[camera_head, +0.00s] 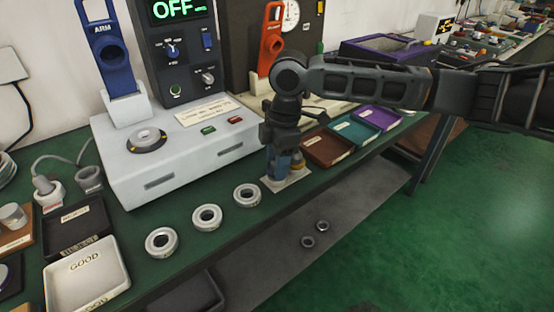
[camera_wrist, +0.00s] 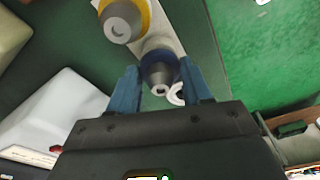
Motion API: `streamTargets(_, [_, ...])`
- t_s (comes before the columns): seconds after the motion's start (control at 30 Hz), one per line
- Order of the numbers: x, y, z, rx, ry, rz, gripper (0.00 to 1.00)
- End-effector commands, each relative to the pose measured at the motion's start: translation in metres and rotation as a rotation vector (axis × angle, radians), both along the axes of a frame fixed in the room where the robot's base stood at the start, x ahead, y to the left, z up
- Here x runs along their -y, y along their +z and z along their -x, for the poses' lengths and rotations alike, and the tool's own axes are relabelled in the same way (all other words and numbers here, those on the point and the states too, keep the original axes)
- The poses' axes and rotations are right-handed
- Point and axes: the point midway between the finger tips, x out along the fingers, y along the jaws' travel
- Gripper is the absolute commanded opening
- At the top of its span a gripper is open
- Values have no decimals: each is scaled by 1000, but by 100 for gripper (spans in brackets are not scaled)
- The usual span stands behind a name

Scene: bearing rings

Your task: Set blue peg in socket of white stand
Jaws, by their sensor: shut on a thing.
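The blue peg (camera_wrist: 160,70), with a dark grey conical end, is between the blue fingers of my gripper (camera_wrist: 156,88), which is shut on it. In the head view my gripper (camera_head: 283,165) points down over the white stand (camera_head: 290,182) near the bench's front edge. A peg with a yellow collar and grey end (camera_wrist: 123,20) stands on the white stand (camera_wrist: 165,28) beside the blue peg. A pale ring shape (camera_wrist: 177,95) shows partly behind the peg and finger. I cannot tell whether the blue peg's lower end is inside a socket.
Three bearing rings (camera_head: 207,217) lie in a row left of the stand. A white machine (camera_head: 175,160) stands behind them. Brown, teal and purple trays (camera_head: 352,133) sit to the right. A GOOD tray (camera_head: 85,277) is front left. Two small rings (camera_head: 315,234) lie below the bench.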

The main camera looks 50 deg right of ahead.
Motion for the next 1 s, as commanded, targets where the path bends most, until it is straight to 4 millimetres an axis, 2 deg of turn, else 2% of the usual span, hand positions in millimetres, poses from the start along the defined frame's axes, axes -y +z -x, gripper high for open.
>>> streamTargets(0.4, [0, -10, 0, 1, 0, -1, 6])
streamTargets(0.43, [0, -9, 0, 1, 0, -1, 51])
streamTargets(0.73, [0, -9, 0, 0, 0, 0, 79])
streamTargets(1.0, [0, -8, 0, 0, 0, 0, 79])
